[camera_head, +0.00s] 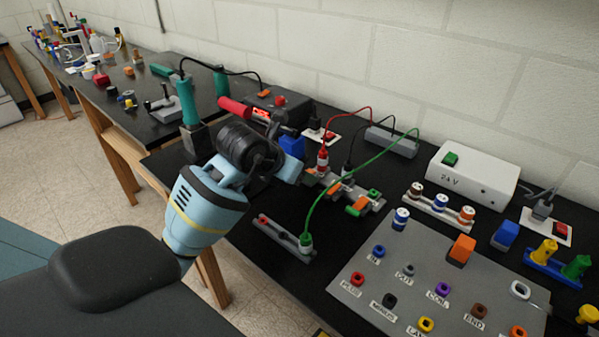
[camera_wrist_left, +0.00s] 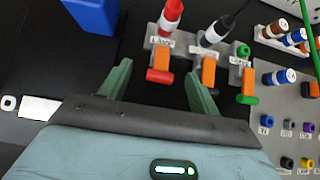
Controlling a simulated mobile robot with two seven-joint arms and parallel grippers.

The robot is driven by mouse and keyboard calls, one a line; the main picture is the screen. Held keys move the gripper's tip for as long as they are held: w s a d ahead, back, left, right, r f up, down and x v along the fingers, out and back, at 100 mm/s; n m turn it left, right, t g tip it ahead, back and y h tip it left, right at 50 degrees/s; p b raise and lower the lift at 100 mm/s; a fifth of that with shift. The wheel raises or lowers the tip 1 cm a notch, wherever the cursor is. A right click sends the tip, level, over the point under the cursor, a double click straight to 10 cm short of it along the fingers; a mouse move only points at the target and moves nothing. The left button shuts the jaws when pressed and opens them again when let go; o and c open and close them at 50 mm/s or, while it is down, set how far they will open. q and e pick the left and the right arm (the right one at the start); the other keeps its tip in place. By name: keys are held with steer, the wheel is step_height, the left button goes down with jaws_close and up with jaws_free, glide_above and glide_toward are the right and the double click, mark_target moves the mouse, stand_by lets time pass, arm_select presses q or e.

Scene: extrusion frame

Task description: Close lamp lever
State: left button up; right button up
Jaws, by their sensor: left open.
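A row of grey lever connectors (camera_head: 350,192) lies on the black bench; it also shows in the left wrist view (camera_wrist_left: 180,42). Their small labels are too blurred to tell surely which is the lamp one. In the wrist view the left connector has a red-tipped orange lever (camera_wrist_left: 160,76), the middle one a raised orange lever (camera_wrist_left: 208,72), and the right one a green-tipped orange lever (camera_wrist_left: 247,90). My left gripper (camera_wrist_left: 158,72) is open and empty, its green fingers either side of the red-tipped lever, the right finger close to the middle lever. Contact cannot be told.
A red plug (camera_wrist_left: 171,15) and a black plug (camera_wrist_left: 217,30) stand in the connectors. A green cable (camera_head: 335,180) arches over the row. A blue block (camera_wrist_left: 95,14) stands at the left. A grey panel (camera_head: 400,260) with coloured sockets and a white 24 V box (camera_head: 475,178) lie right.

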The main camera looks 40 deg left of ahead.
arm_select(q)
steer(key=shift+w+f, duration=0.4)
steer(key=shift+f, duration=0.05)
steer(key=shift+w+d, duration=0.1)
